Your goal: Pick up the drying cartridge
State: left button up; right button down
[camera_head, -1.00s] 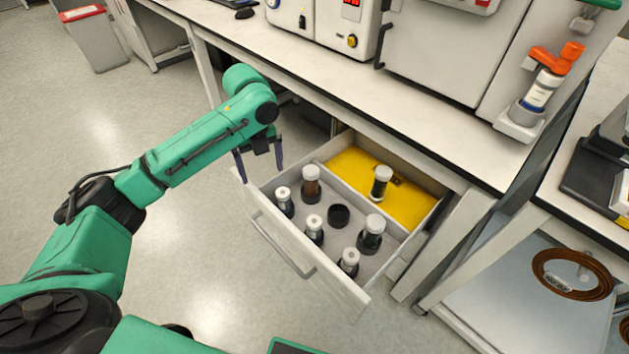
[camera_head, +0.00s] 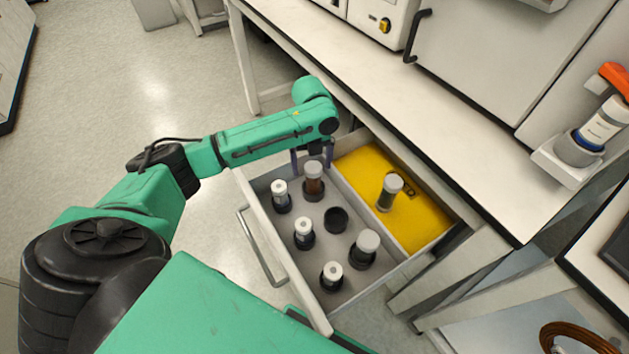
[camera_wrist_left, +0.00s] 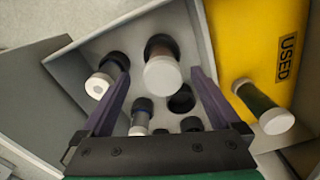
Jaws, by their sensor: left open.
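An open drawer (camera_head: 262,228) holds several white-capped cartridges in dark round holders. The larger ones are a brown cartridge (camera_head: 313,181) at the back and a dark green one (camera_head: 366,246) nearer the front right. Another greenish cartridge (camera_head: 389,192) is on the yellow section. No label tells me which is the drying cartridge. My left gripper (camera_head: 312,160) is open above the back of the drawer. In the left wrist view the brown cartridge's white cap (camera_wrist_left: 162,76) shows between my open fingers (camera_wrist_left: 160,82), apparently untouched. My right gripper is out of view.
Smaller white-topped vials (camera_head: 281,194) stand along the drawer's handle side, and an empty dark holder (camera_head: 336,219) is mid-drawer. The yellow section (camera_head: 420,214) is marked USED in the wrist view. The bench edge (camera_head: 400,135) is close behind. An orange-topped cartridge (camera_head: 602,124) stands on a mount at right.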

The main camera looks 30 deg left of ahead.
pick_arm(q)
notch_tip(320, 180, down, 5)
jog(key=shift+w+d+f, duration=0.1)
jog(key=shift+w, duration=0.05)
grip_shut()
